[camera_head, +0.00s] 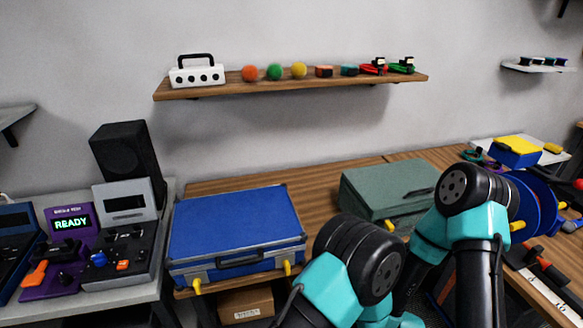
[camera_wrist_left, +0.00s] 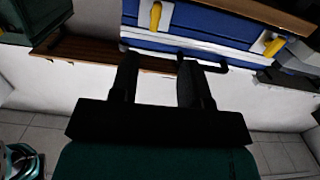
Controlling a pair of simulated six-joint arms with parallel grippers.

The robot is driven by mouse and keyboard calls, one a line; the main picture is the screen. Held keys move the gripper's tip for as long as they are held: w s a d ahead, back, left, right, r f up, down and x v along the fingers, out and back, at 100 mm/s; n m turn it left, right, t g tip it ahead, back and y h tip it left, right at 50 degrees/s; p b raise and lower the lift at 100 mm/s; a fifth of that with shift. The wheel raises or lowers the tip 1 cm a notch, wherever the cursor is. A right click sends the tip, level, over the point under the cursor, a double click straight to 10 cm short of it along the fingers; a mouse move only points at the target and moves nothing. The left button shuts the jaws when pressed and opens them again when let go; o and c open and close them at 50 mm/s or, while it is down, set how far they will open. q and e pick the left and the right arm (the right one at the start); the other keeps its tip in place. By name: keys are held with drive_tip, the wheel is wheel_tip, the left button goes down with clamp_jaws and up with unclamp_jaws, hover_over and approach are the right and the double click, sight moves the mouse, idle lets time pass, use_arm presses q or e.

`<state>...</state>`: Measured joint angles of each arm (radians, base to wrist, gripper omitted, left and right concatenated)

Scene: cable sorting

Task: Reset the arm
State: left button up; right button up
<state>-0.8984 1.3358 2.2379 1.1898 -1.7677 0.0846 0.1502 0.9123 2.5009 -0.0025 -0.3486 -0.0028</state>
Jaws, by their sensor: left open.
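My left gripper (camera_wrist_left: 157,64) shows in the left wrist view with its two black fingers apart and nothing between them. Its fingers point toward the front of the blue case (camera_wrist_left: 225,25), which has yellow latches; a gap or contact cannot be told. In the head view the blue case (camera_head: 236,222) lies closed on the wooden table. My two teal and black arms fill the lower middle and right, but neither gripper shows there. My right gripper is not in view.
A closed green case (camera_head: 388,187) lies right of the blue case, partly behind my arms. A purple device (camera_head: 70,245) reading READY and a black speaker (camera_head: 125,160) stand at left. A cardboard box (camera_head: 246,305) sits below the table. A wall shelf (camera_head: 290,86) holds small items.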

use_arm(q)
drive_tip(key=w+a+f+g+h, duration=0.4)
drive_tip(key=w+a+f+g, duration=0.2)
drive_tip(key=a+f+g, duration=0.5)
drive_tip(key=s+a+f+g+h, duration=0.1)
drive_tip(key=s+a+g+h, duration=0.1)
drive_tip(key=s+a, duration=0.3)
drive_tip(key=s+a+f+m+g+h, duration=0.1)
drive_tip(key=s+a+g+h, duration=0.1)
drive_tip(key=a, duration=0.7)
drive_tip(key=s+g, duration=0.1)
drive_tip(key=s, duration=0.1)
drive_tip(key=shift+s+a+f, duration=0.2)
drive_tip(key=shift+s+a, duration=0.15)
